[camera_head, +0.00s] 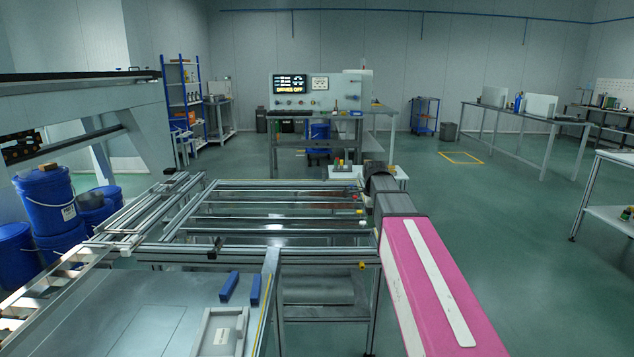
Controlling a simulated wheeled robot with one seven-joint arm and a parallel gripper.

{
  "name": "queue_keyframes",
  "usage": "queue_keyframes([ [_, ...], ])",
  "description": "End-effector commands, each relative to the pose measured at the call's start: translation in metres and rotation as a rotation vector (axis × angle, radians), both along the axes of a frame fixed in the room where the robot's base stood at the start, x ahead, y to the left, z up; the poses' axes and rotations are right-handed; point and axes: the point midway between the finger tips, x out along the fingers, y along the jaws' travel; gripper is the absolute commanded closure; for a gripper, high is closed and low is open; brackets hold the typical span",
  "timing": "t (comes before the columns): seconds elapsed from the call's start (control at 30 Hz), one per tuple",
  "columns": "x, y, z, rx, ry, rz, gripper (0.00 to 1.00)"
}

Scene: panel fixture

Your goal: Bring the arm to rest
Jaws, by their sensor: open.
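A long pink body with white strips (440,285), which looks like a link of my arm, runs from the bottom right away from the camera. It leads to a dark grey section (393,203) and a dark rounded end (379,180) along the right side of the metal frame. I cannot make out my gripper or its fingers. Whether the arm touches the frame cannot be told from this view.
A slatted aluminium frame (270,209) stands ahead, with a grey worktop (125,315) bearing two blue blocks (229,286) in front. Blue buckets (47,200) stand at left. A control panel (303,92) is at the back. Green floor (490,220) is clear at right.

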Motion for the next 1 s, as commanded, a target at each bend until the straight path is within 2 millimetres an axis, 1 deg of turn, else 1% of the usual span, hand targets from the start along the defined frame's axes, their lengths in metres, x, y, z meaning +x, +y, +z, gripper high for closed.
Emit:
queue_keyframes([
  [0.03,-0.005,0.000,-0.006,0.000,0.002,0.025,0.47],
  [0.17,-0.013,0.000,-0.021,0.000,0.001,0.105,0.47],
  [0.27,-0.022,0.001,-0.035,0.000,0.002,0.186,0.47],
  [0.47,-0.046,0.001,-0.072,0.000,0.002,0.397,0.47],
  [0.57,-0.066,0.002,-0.098,0.001,0.003,0.552,0.47],
  [0.7,-0.102,0.003,-0.140,0.000,0.003,0.829,0.47],
  [0.8,-0.128,0.003,-0.167,0.000,0.002,1.032,0.47],
  [0.9,-0.155,0.004,-0.191,0.000,0.001,1.230,0.47],
  [1.0,-0.178,0.004,-0.210,-0.002,0.000,1.404,0.47],
])
